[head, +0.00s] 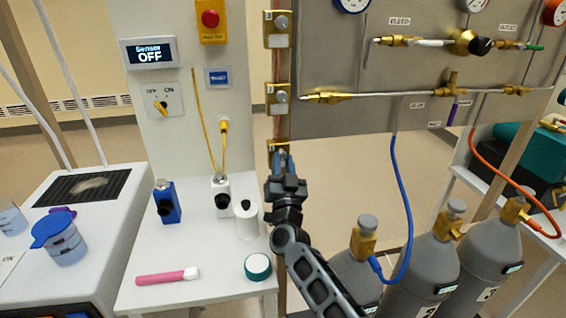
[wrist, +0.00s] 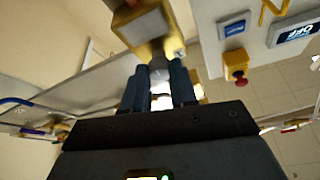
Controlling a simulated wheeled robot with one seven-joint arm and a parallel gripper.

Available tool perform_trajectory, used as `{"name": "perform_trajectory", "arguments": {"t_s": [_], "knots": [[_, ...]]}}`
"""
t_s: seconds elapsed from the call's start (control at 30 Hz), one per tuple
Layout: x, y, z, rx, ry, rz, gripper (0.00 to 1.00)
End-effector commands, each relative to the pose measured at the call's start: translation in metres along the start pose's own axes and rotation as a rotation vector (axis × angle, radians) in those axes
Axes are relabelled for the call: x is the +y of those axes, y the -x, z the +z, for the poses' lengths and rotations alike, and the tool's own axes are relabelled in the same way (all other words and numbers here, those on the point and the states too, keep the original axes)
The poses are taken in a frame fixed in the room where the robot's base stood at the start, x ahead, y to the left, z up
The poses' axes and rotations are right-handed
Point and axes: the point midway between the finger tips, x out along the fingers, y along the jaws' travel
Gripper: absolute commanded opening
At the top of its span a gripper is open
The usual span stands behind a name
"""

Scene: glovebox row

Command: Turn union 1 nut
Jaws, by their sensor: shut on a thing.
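My gripper (head: 282,158) reaches up to the lowest of the brass fittings on the post at the panel's left edge and mostly covers it. In the wrist view my gripper (wrist: 161,92) is shut on a pale grey round knob (wrist: 159,72) that sticks out of a brass block (wrist: 150,36). One dark finger lies on each side of the knob. Two similar brass fittings with grey knobs, the middle one (head: 278,98) and the top one (head: 277,28), show above in the head view. I cannot read a union label at the gripped part.
A steel panel (head: 345,60) with brass lines and valves fills the upper right. Grey gas cylinders (head: 432,264) with a blue hose (head: 408,200) stand close right of my arm. A white bench (head: 215,275) at left holds a white bottle (head: 246,222) and a blue device (head: 167,203).

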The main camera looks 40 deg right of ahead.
Motion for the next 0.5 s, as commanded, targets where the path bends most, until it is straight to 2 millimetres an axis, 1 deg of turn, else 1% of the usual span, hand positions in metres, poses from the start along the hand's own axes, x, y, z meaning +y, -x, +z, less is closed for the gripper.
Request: {"name": "perform_trajectory", "arguments": {"t_s": [0.23, 0.27, 0.5], "knots": [[0.0001, 0.0001, 0.0002, 0.000, -0.002, 0.000, 0.00], [0.0001, 0.0001, 0.0002, 0.000, -0.001, 0.000, 0.29], [0.0001, 0.0001, 0.0001, 0.000, -0.001, 0.000, 0.52]]}}
